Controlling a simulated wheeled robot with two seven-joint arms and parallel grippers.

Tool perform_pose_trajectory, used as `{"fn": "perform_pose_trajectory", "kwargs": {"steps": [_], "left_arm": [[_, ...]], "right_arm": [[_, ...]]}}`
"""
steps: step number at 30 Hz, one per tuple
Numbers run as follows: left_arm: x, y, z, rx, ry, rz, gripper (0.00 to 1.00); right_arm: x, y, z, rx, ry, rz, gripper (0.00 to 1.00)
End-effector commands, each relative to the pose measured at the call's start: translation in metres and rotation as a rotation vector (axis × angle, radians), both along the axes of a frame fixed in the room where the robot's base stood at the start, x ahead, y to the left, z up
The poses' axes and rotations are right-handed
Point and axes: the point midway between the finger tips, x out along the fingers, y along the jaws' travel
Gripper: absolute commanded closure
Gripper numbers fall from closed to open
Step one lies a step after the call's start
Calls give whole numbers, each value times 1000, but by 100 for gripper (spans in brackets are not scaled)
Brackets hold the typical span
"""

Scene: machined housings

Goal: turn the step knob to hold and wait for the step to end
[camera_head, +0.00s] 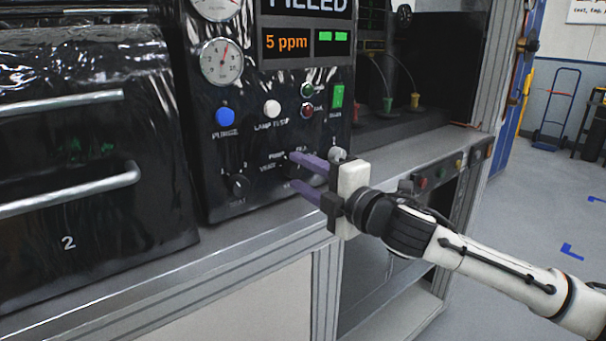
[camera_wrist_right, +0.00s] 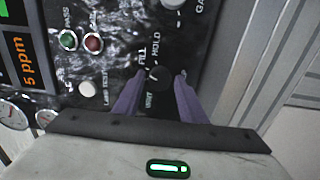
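The step knob (camera_wrist_right: 157,78) is a small black dial on the black control panel (camera_head: 232,150). In the right wrist view the labels FILL, HOLD and VENT surround it; its pointer is too small to read surely. My right gripper (camera_head: 293,172) faces the panel with its two purple fingers apart. In the wrist view the fingers (camera_wrist_right: 159,85) lie on either side of the knob, with gaps showing. In the head view the fingers partly hide the knob. The display (camera_head: 308,8) reads FILLED, with 5 ppm (camera_head: 286,43) below. My left gripper is not in view.
Near the knob are another black knob (camera_head: 238,185), a blue button (camera_head: 225,116), a white button (camera_head: 271,108) and a green switch (camera_head: 338,96). A pressure gauge (camera_head: 222,61) sits above. A black drawer unit with metal handles (camera_head: 80,190) stands left. A grey ledge (camera_head: 240,236) runs below.

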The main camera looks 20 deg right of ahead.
Motion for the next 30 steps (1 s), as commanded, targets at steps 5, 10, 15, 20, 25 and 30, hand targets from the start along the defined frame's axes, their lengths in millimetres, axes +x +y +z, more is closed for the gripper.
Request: {"fn": "perform_pose_trajectory", "kwargs": {"steps": [5,10,15,20,25,30], "left_arm": [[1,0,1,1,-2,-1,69],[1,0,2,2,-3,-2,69],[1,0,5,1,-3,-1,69],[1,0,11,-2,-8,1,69],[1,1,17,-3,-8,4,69],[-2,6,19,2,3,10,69]], "right_arm": [[0,0,0,0,0,0,93],[0,0,0,6,3,0,94],[0,0,0,49,19,0,94],[0,0,0,133,52,0,94],[0,0,1,262,98,-1,94],[0,0,1,403,150,0,94]]}}
